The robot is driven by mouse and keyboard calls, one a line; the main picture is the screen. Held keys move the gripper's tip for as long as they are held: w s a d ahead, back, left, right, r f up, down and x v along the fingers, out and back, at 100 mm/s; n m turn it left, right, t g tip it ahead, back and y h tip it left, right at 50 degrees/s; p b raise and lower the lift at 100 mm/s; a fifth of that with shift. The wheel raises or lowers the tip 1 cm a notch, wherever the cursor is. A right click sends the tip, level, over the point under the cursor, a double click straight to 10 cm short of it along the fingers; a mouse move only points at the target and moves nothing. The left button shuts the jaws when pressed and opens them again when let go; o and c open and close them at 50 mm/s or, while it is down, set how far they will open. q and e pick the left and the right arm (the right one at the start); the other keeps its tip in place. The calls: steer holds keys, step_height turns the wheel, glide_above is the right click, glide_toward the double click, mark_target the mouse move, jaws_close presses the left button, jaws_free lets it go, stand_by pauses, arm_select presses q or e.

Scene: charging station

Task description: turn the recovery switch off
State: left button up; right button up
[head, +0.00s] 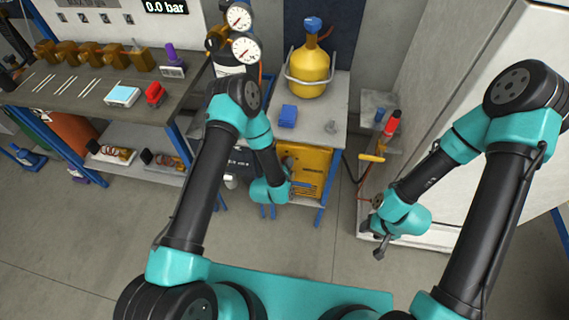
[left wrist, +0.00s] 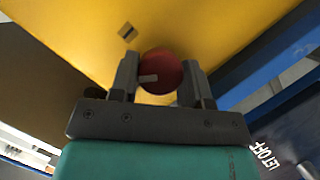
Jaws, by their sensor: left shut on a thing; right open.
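In the left wrist view a round red knob (left wrist: 161,72) with a pale mark at its left sits on the yellow face of a machine; it looks like the recovery switch. My left gripper (left wrist: 160,85) has its two fingers on either side of the knob and is shut on it. In the head view my left gripper (head: 300,188) is at the front of the yellow machine (head: 312,165), and the arm hides the knob there. My right gripper (head: 372,240) is open and empty, in front of the white cabinet at the right.
The yellow machine stands under a table (head: 325,115) that carries a yellow cylinder (head: 309,70) and a blue box (head: 288,116). A workbench (head: 70,90) with brass fittings is at the left. A red-topped torch (head: 391,124) is near the white cabinet (head: 465,60). The floor between is clear.

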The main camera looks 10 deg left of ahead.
arm_select(q)
steer(key=n+h, duration=0.1)
steer(key=n, duration=0.1)
steer(key=shift+a+f+n+t, duration=0.1)
steer(key=shift+n+t, duration=0.3)
steer(key=shift+n+t+h, duration=0.4)
steer(key=shift+n+h, duration=0.4)
steer(key=shift+n, duration=0.7)
steer(key=o, duration=0.9)
steer(key=shift+o, duration=0.2)
steer(key=v, duration=1.7)
steer(key=shift+s, duration=0.25)
steer(key=shift+w+f, duration=0.1)
